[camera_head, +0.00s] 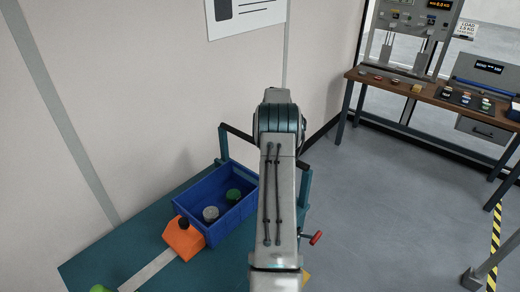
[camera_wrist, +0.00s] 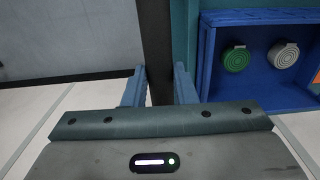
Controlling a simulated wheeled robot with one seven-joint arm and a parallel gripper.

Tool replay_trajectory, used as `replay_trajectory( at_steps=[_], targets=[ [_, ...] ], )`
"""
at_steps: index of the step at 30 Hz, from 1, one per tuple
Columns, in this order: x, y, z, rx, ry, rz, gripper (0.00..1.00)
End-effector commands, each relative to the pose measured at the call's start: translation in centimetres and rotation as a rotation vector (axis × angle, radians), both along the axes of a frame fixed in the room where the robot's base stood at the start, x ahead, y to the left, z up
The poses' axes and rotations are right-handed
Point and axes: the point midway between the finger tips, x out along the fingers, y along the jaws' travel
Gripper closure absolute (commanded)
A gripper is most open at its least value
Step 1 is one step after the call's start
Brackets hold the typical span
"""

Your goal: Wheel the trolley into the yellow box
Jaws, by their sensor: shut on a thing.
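The trolley (camera_head: 128,243) has a teal top and stands along the wall at lower left. Its black handle bar (camera_head: 236,132) runs between two teal posts, partly hidden behind my arm. In the wrist view, the blue fingers of my gripper (camera_wrist: 159,72) are shut on the dark handle bar (camera_wrist: 154,30). My gripper is hidden by the arm in the head view. A yellow patch (camera_head: 306,277) shows beside my arm at the bottom; I cannot tell whether it belongs to the yellow box. No full yellow outline is visible.
A blue bin (camera_head: 238,212) with a green and a grey disc sits on the trolley beside an orange block (camera_head: 183,238). A red-tipped lever (camera_head: 315,238) sticks out right. A workbench (camera_head: 430,93) stands at back right. Striped tape (camera_head: 494,235) crosses the right floor. Grey floor between is clear.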

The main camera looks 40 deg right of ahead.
Motion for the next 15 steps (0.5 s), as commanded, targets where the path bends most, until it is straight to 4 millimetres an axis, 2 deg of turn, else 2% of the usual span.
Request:
replay_trajectory(
  at_steps=[1, 6, 15],
  targets=[
    [0.3, -1.0, 0.6, -0.008, -0.009, 0.0, 1.0],
    [0.5, -3.2, 0.6, -0.009, -0.01, -0.001, 1.0],
    [0.6, -4.8, 0.3, -0.006, -0.01, 0.0, 1.0]
  ],
)
